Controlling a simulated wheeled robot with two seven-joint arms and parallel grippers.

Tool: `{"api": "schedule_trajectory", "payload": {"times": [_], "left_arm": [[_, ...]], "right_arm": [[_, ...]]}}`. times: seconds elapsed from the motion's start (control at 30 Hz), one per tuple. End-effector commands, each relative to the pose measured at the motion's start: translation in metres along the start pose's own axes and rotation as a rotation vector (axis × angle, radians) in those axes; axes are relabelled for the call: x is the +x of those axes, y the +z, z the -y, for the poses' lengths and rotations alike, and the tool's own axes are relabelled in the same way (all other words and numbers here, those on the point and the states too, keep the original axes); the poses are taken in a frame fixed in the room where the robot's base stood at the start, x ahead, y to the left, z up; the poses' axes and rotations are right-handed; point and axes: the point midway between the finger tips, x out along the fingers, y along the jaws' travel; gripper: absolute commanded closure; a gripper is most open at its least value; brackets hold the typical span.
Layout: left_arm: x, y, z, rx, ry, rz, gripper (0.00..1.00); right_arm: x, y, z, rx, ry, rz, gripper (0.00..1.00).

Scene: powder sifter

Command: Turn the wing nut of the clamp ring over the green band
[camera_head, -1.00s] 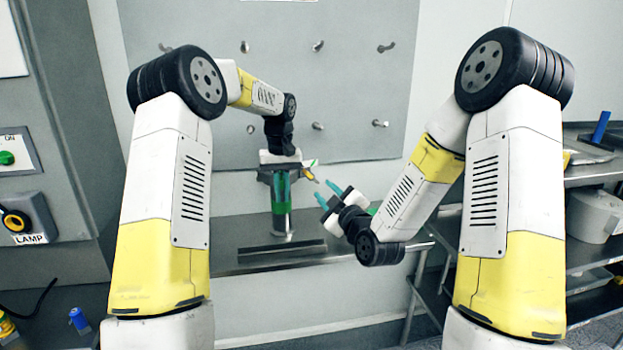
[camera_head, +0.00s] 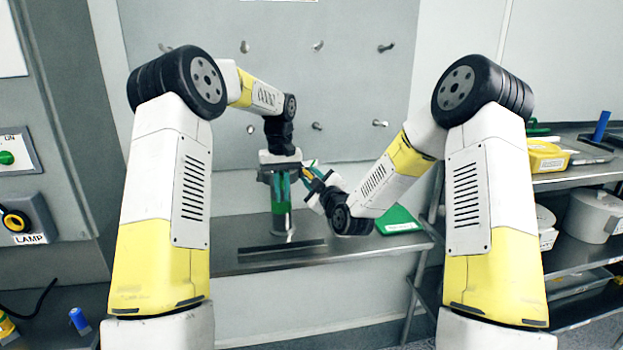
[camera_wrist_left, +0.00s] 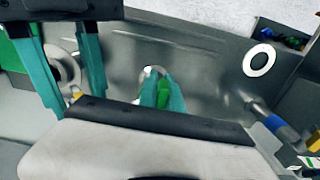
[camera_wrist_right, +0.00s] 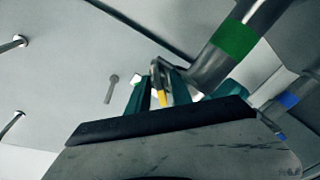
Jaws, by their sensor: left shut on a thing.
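The green-banded pipe (camera_head: 281,208) stands upright on the bench, and its green band (camera_wrist_right: 235,40) shows clearly in the right wrist view. My left gripper (camera_head: 280,187) comes down from above and is shut on this pipe; green shows between its fingers (camera_wrist_left: 162,96) in the left wrist view. The clamp ring's wing nut has a yellow part (camera_wrist_right: 161,97). My right gripper (camera_wrist_right: 159,88) is open, with its teal fingers on either side of the wing nut. Whether they touch it I cannot tell. In the head view my right gripper (camera_head: 307,178) is small and partly hidden.
A green item (camera_head: 398,220) lies on the bench at the right. A blue-banded pipe (camera_wrist_left: 281,127) stands beside the work. A pegboard (camera_head: 350,90) is behind. A shelf with grey pots (camera_head: 598,214) and a yellow box (camera_head: 547,155) is at right.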

Motion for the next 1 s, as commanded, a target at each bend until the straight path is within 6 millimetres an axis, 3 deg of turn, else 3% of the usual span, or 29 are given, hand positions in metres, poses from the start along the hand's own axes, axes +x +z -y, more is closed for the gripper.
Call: {"api": "schedule_trajectory", "payload": {"times": [0.03, 0.1, 0.13, 0.57, 1.0], "left_arm": [[-0.0012, -0.0005, -0.0003, 0.0, 0.001, -0.003, 1.0], [-0.0012, -0.0005, -0.0003, 0.0, 0.001, -0.003, 1.0], [-0.0012, -0.0005, -0.0002, 0.0, 0.001, -0.003, 1.0], [-0.0012, -0.0005, -0.0002, 0.0, 0.001, -0.003, 1.0], [-0.0011, -0.0006, 0.0, -0.001, 0.001, -0.003, 1.0]], "right_arm": [[-0.0001, 0.0, 0.0, 0.0, 0.0, 0.0, 0.86], [-0.0001, 0.0, 0.0, 0.0, 0.0, 0.0, 0.99], [-0.0002, 0.0, 0.0, 0.0, 0.0, 0.0, 1.0], [-0.0003, 0.0, 0.0, 0.046, 0.0, 0.0, 1.0], [-0.0004, 0.0003, -0.001, 0.374, 0.0, 0.0, 1.0]]}}
